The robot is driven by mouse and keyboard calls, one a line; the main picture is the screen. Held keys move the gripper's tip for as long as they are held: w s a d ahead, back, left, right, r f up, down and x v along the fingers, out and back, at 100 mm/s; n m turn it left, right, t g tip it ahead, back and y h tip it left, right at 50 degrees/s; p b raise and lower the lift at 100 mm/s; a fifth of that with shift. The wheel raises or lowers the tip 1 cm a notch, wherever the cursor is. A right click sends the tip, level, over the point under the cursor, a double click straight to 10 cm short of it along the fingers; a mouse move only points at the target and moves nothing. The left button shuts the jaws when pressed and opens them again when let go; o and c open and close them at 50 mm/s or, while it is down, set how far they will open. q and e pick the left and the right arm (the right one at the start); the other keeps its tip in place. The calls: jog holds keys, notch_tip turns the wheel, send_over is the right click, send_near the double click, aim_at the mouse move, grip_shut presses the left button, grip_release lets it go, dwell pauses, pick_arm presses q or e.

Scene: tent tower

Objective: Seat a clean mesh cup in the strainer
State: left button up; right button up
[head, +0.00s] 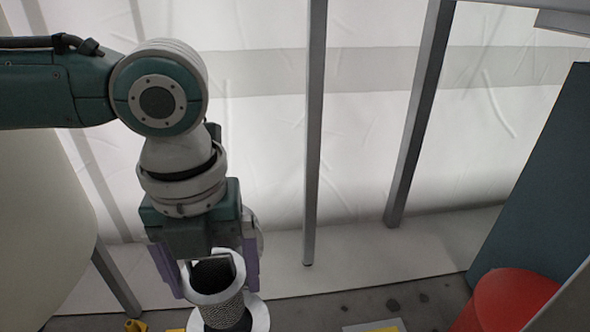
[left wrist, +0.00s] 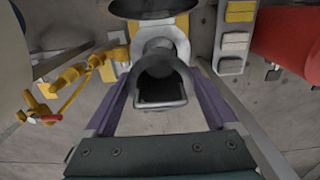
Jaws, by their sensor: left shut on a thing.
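My left gripper (head: 211,276) points down, its purple fingers shut on a mesh cup (head: 223,310) with a white rim, grey mesh wall and dark open inside. The cup looks about upright. In the left wrist view the cup (left wrist: 160,68) sits between the fingers of my gripper (left wrist: 162,92). A white round flange (head: 261,314), seemingly the strainer, shows just below the cup at the bottom edge. The left wrist view shows a white ring (left wrist: 176,34) beyond the cup. Whether cup and flange touch is hidden. My right gripper is not in view.
Yellow pipework (left wrist: 72,78) with a red-ended handle lies left of the cup in the left wrist view. A rack with pale and yellow blocks (left wrist: 235,40) and a red cylinder (left wrist: 290,35) are at right. Grey posts (head: 313,150) stand before the white tent wall.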

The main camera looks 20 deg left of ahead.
pick_arm(q)
jog(key=shift+f+b, duration=1.9)
jog(key=shift+f, duration=2.1)
jog(key=shift+s+a+f+b, duration=0.2)
jog(key=shift+f, duration=0.25)
jog(key=shift+s+a+f+b, duration=0.15)
jog(key=shift+f+b, duration=0.05)
jog(key=shift+f, duration=0.25)
jog(key=shift+a+f+b, duration=0.15)
jog(key=shift+f+b, duration=0.2)
jog(key=shift+f, duration=0.2)
jog(key=shift+a, duration=0.1)
jog(key=o, duration=1)
jog(key=shift+o, duration=0.2)
jog(key=r+p, duration=0.1)
jog(key=r, duration=0.1)
jog(key=r+p, duration=0.2)
jog(key=w+d+r+p, duration=0.1)
jog(key=r+p, duration=0.1)
jog(key=r, duration=0.1)
jog(key=shift+d, duration=0.1)
notch_tip(320, 180, up, 5)
jog(key=p, duration=0.3)
jog(key=shift+s, duration=0.1)
jog(key=shift+r+p, duration=0.3)
jog(key=shift+r, duration=0.2)
